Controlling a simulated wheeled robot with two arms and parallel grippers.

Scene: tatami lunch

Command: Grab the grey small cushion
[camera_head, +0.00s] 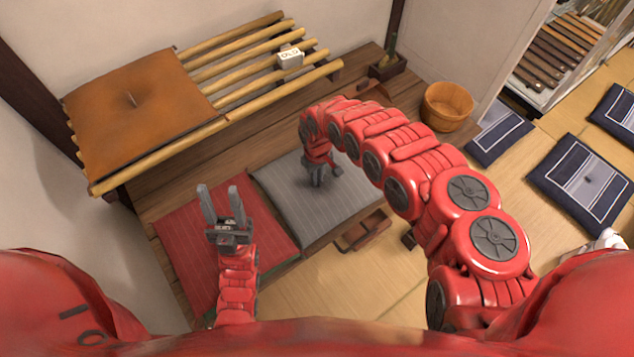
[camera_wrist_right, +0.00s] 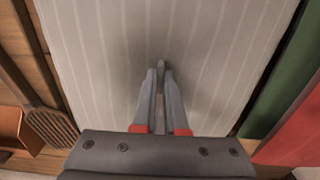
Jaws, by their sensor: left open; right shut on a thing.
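The grey small cushion (camera_head: 285,193) has pale stripes and lies on the low wooden surface, beside a red striped cushion (camera_head: 190,240). My right gripper (camera_head: 318,182) is over the grey cushion's middle, pointing down, with its fingers closed on it. In the right wrist view the grey cushion (camera_wrist_right: 100,60) fills most of the picture, and my right gripper's fingers (camera_wrist_right: 160,75) are close together, pinching its fabric. My left gripper (camera_head: 220,200) is open and empty, above the red cushion.
A slatted bamboo rack (camera_head: 250,80) with a brown cushion (camera_head: 135,95) and a small white block (camera_head: 291,57) stands at the back left. A wooden bucket (camera_head: 447,104) and planter (camera_head: 388,68) stand at the back. Blue cushions (camera_head: 583,178) lie on the tatami at right.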

